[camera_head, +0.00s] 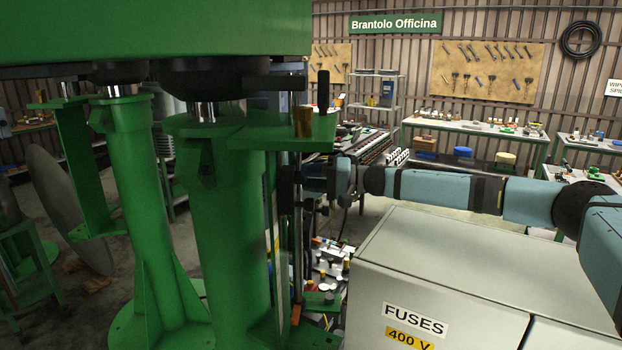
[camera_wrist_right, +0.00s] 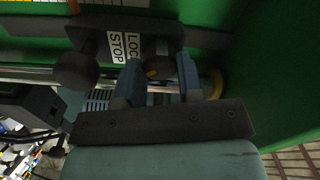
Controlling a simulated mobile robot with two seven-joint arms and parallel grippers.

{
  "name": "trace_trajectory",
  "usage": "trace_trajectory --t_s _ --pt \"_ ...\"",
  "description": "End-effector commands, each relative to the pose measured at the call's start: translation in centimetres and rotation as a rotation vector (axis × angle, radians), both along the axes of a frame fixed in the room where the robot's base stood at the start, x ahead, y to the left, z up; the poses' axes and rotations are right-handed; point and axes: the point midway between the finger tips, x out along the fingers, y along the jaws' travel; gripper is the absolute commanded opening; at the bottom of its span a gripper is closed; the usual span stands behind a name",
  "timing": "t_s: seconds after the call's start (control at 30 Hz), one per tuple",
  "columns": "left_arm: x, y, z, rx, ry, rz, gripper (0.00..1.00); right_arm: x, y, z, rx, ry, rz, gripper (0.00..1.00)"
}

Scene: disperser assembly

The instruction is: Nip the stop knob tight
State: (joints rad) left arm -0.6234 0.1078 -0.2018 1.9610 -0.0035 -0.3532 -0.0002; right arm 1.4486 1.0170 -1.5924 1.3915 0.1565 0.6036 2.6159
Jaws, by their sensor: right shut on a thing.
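In the right wrist view, the dark stop knob (camera_wrist_right: 155,68) sits between the two blue-grey fingers of my right gripper (camera_wrist_right: 158,78). The gripper is shut on it. A white label reading STOP and LOCK (camera_wrist_right: 117,46) is on the dark bracket (camera_wrist_right: 188,33) just left of the fingers. In the head view my right gripper (camera_head: 295,186) reaches in from the right beside the thick green column, at a dark upright rod. The knob itself cannot be made out there. My left gripper is not in view.
A second round dark knob (camera_wrist_right: 75,70) is left of the fingers. Thick green columns (camera_head: 232,230) stand close on the left under a green housing (camera_head: 160,30). A grey fuse cabinet (camera_head: 470,270) stands below my right arm. Benches (camera_head: 475,125) line the back wall.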

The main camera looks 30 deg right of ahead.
Motion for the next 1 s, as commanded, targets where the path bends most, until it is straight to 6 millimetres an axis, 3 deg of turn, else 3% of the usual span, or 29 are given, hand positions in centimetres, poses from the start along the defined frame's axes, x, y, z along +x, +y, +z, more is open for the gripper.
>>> trace_trajectory --t_s 0.4,0.43,0.5,0.53,0.83,1.0 --pt "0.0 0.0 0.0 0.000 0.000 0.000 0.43 0.1 -0.1 0.2 0.006 0.003 -0.002 0.11" --pt "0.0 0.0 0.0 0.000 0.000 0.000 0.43 0.1 -0.1 0.2 0.006 0.003 -0.002 0.41" --pt "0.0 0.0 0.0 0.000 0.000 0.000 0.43 0.0 -0.1 0.2 0.006 0.003 -0.002 0.57" --pt "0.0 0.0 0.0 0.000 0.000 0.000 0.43 0.0 -0.1 0.2 0.005 0.004 -0.001 0.60" --pt "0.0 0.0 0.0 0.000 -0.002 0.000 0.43 -0.1 -0.2 0.0 0.004 0.003 -0.001 0.60" --pt "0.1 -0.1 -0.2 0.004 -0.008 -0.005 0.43 -1.1 -1.8 -0.1 0.004 0.003 -0.004 0.60"
